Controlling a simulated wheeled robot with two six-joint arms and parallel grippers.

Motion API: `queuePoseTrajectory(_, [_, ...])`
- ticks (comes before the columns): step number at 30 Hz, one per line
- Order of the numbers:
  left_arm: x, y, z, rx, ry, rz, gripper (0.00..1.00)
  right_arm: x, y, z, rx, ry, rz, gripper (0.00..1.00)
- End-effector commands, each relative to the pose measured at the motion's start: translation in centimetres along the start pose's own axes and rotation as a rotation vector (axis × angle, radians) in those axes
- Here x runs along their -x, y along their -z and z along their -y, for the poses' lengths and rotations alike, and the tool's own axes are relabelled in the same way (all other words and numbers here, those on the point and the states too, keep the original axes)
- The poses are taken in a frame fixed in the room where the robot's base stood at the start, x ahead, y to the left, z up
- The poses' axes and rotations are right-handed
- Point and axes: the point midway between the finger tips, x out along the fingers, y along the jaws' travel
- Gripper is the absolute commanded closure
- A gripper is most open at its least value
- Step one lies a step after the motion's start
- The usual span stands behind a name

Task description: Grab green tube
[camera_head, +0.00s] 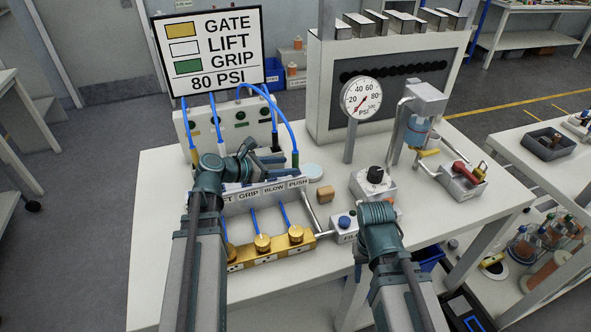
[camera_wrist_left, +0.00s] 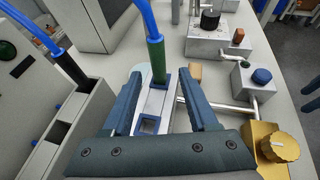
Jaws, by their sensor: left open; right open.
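The green tube is a blue hose with a green end piece (camera_head: 295,158); it rises from a pale block behind the label strip in the head view. In the left wrist view its green end (camera_wrist_left: 157,60) stands upright in the block (camera_wrist_left: 150,110), just beyond and between the fingertips. My left gripper (camera_head: 247,157) is open and empty, a little left of the green end in the head view. Its two fingers (camera_wrist_left: 160,78) are apart on either side of the block. My right gripper (camera_head: 376,212) is at the table's front right, away from the tube; its fingertips are hard to make out.
A sign (camera_head: 210,50) shows green beside GRIP and 80 PSI. Another blue hose with a dark end (camera_wrist_left: 72,68) is at the left wrist view's left. A gold valve row (camera_head: 263,243) lies in front. A pressure gauge (camera_head: 361,97) and a black-knobbed box (camera_head: 374,180) stand to the right.

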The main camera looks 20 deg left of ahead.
Motion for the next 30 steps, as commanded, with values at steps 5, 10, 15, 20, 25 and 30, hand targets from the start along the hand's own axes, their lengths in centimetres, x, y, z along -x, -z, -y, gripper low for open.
queuePoseTrajectory(5, [-2.0,0.1,-0.1,0.0,0.001,-0.001,0.41,-0.8,0.1,0.1,0.0,0.0,0.0,0.5])
queuePoseTrajectory(10, [-2.4,0.0,0.0,0.0,-0.001,0.0,0.41,-0.9,0.1,0.1,0.0,0.0,0.0,0.5])
queuePoseTrajectory(15, [-2.9,-0.1,-0.1,0.0,0.0,0.0,0.41,-1.0,0.1,0.1,0.0,0.0,0.0,0.5])
queuePoseTrajectory(20, [-4.9,-0.2,-0.2,-0.002,0.002,0.0,0.41,-1.7,0.1,0.2,0.0,0.0,0.0,0.5])
queuePoseTrajectory(25, [-7.2,-0.2,-0.3,-0.001,0.001,0.0,0.41,-2.5,0.1,0.2,0.0,0.0,0.0,0.5])
queuePoseTrajectory(30, [-7.5,-0.4,-0.2,0.0,-0.001,0.0,0.41,-2.5,0.1,0.2,0.0,0.0,0.0,0.5])
